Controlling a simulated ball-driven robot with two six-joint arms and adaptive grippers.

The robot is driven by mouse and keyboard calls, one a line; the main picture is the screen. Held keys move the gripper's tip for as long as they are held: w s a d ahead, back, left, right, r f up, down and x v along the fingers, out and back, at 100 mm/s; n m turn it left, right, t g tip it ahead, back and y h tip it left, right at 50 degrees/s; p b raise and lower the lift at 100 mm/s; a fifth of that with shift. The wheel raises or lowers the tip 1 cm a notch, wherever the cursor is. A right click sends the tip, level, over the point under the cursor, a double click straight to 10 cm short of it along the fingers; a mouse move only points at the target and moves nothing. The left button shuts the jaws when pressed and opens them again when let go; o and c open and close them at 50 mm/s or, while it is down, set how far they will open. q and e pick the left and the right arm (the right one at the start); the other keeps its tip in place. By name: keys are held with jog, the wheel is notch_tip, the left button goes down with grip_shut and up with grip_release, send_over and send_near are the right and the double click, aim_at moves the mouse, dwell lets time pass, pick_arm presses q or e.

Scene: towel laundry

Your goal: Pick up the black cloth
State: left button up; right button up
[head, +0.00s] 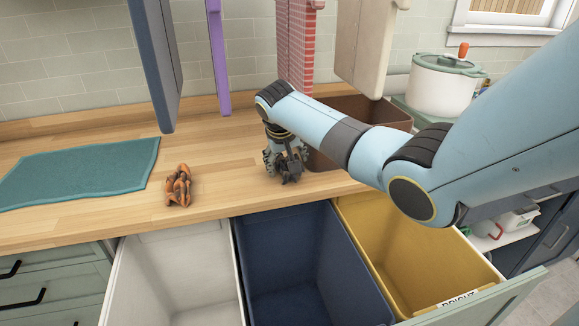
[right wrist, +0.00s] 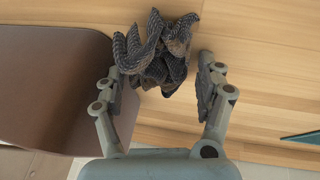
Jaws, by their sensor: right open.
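The black cloth (right wrist: 160,48) is a crumpled dark grey-black bundle with a ribbed weave, lying on the wooden counter in the right wrist view. My right gripper (right wrist: 161,80) is open, with one finger on each side of the cloth's near part. Most of the cloth lies beyond the fingertips. In the head view my right gripper (head: 285,160) points down at the counter, beside the brown bin, and overlaps the dark cloth, so their outlines are hard to separate. My left gripper is not in view.
A brown bin (head: 345,106) stands close by the right gripper. A brown crumpled cloth (head: 178,186) and a teal towel (head: 80,172) lie to the left. White, blue and yellow bins (head: 335,225) are in the open drawer in front. Towels hang above, and a white pot (head: 440,88) stands at right.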

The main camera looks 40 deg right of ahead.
jog(key=c, duration=1)
jog(key=shift+o, duration=0.2)
jog(key=shift+r, duration=0.1)
